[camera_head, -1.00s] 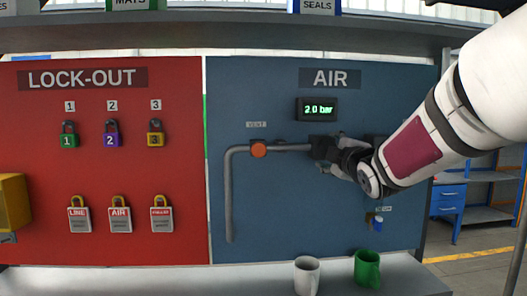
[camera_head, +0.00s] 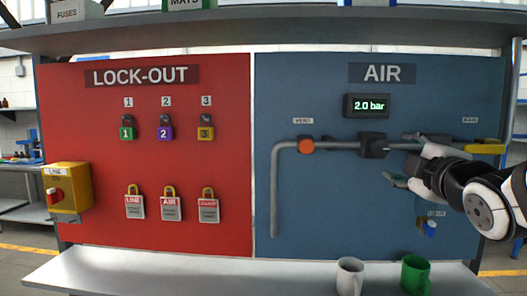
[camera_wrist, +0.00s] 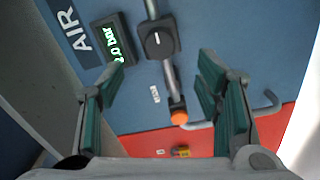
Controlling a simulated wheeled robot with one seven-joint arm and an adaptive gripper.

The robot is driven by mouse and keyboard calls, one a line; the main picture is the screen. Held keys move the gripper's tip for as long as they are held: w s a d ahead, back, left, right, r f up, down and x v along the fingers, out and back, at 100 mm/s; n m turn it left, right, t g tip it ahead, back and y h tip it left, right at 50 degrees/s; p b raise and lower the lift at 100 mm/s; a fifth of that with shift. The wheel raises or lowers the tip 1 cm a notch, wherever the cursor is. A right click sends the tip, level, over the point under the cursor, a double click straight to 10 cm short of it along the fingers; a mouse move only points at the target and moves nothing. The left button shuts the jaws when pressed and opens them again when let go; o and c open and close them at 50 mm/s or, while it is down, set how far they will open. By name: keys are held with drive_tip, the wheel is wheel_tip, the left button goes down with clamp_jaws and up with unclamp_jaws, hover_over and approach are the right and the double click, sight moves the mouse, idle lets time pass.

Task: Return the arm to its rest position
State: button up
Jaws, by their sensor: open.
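My gripper (camera_head: 400,160) is in front of the right part of the blue AIR panel (camera_head: 330,210), its fingers pointing left. It is open, with nothing between the fingers. In the wrist view my gripper (camera_wrist: 160,75) shows its two green-padded fingers spread wide apart. Between and beyond them are the dark valve block (camera_wrist: 159,37), the pipe and the orange vent knob (camera_wrist: 179,116). The dark valve block also shows in the head view (camera_head: 373,146), left of the fingers. My arm comes in from the right edge.
A yellow handle (camera_head: 485,149) is close above my wrist. The display (camera_head: 367,106) reads 2.0 bar. Padlocks and tags hang on the red LOCK-OUT panel (camera_head: 80,110).

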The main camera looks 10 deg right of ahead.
drive_tip(key=shift+s+a, duration=0.1)
drive_tip(key=shift+s, duration=0.3)
drive_tip(key=s+a+f+m+g+y, duration=0.5)
drive_tip(key=s+a+f+m+g, duration=0.6)
drive_tip(key=s+a+f, duration=0.7)
drive_tip(key=shift+s+a+f+m+g, duration=0.4)
drive_tip(key=shift+a+f+g, duration=0.05)
drive_tip(key=shift+g, duration=0.25)
idle(1.7)
